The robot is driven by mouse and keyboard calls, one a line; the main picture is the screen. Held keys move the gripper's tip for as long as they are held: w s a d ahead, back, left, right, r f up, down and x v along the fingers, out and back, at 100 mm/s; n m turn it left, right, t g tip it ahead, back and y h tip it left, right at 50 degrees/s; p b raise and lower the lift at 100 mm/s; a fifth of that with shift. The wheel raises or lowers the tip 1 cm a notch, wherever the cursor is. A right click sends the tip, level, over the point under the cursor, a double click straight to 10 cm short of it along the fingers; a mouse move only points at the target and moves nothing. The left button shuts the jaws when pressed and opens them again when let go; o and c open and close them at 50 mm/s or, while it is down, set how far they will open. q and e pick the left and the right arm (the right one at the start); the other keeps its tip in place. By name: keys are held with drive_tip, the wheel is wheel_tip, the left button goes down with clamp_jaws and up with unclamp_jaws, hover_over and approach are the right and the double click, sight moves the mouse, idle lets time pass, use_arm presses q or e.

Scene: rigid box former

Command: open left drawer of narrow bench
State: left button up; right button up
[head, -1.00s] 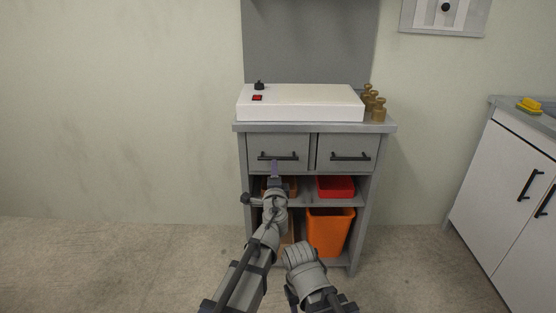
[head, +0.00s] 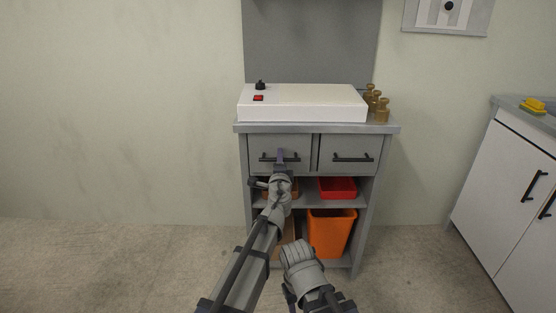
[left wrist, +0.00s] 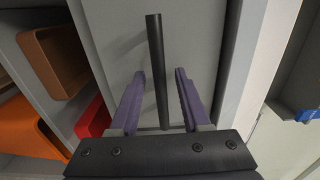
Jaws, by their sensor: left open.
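The narrow bench (head: 242,170) is grey and stands against the wall. Its left drawer (head: 262,142) looks shut, its front in line with the right drawer (head: 345,143). The left drawer's black bar handle (head: 263,159) also shows in the left wrist view (left wrist: 155,55), running between my fingers. My left gripper (head: 281,155) is open at this handle, with one purple finger on each side of the bar. In the left wrist view (left wrist: 160,74) gaps show between the bar and both fingers. My right gripper's fingers cannot be made out.
A white box (head: 310,107) with a red switch and several brass weights (head: 382,110) stand on the bench top. Below are a red bin (head: 338,187) and an orange bin (head: 330,232). A white cabinet (head: 497,190) stands at right. The floor at left is clear.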

use_arm(q)
clamp_jaws()
idle(0.3)
idle(1.1)
